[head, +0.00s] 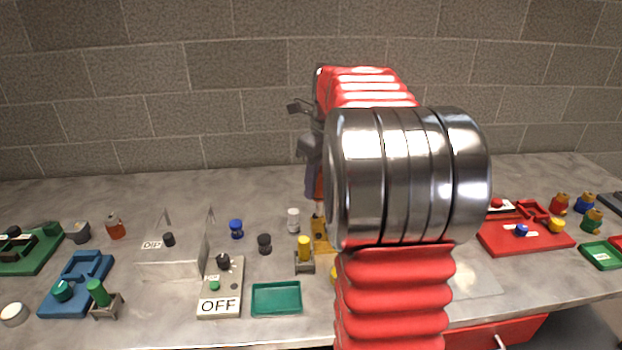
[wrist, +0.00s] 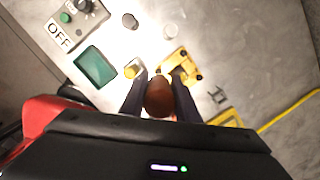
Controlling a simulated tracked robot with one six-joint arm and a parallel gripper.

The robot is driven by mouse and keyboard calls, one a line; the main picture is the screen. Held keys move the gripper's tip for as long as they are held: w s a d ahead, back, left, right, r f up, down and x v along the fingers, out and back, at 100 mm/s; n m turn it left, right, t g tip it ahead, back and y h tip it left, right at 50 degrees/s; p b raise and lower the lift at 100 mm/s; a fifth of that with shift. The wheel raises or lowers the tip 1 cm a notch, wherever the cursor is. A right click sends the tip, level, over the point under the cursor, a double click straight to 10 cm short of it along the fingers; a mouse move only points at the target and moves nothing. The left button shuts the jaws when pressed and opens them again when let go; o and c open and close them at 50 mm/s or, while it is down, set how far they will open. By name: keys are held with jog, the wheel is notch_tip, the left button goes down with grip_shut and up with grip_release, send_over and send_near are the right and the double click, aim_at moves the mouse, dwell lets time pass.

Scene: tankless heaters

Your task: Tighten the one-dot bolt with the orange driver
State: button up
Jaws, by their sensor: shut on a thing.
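My gripper (wrist: 159,92) is shut on the orange driver (wrist: 158,101), whose rounded orange-brown handle shows between the dark fingers in the wrist view. In the head view my gripper (head: 312,175) is partly behind my arm, and the driver (head: 319,190) points down above a yellow block (head: 320,236). The yellow block (wrist: 184,66) also shows just beyond the fingers in the wrist view, with small dark spots on it. The driver's tip is hidden in the wrist view, and I cannot tell whether it touches a bolt. I cannot make out the one-dot bolt.
A yellow-topped peg (head: 304,247) stands in a small holder close to the block's left. A green tray (head: 277,298) and an OFF switch box (head: 220,290) lie further left. A red board (head: 525,236) lies at right. My arm hides the middle of the counter.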

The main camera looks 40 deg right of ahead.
aim_at(317, 207)
jog(key=shift+d+f, duration=0.1)
dwell(0.3)
jog(key=shift+f, duration=3.05)
jog(key=shift+f, duration=0.6)
dwell(1.4)
jog(key=shift+r, duration=3.6)
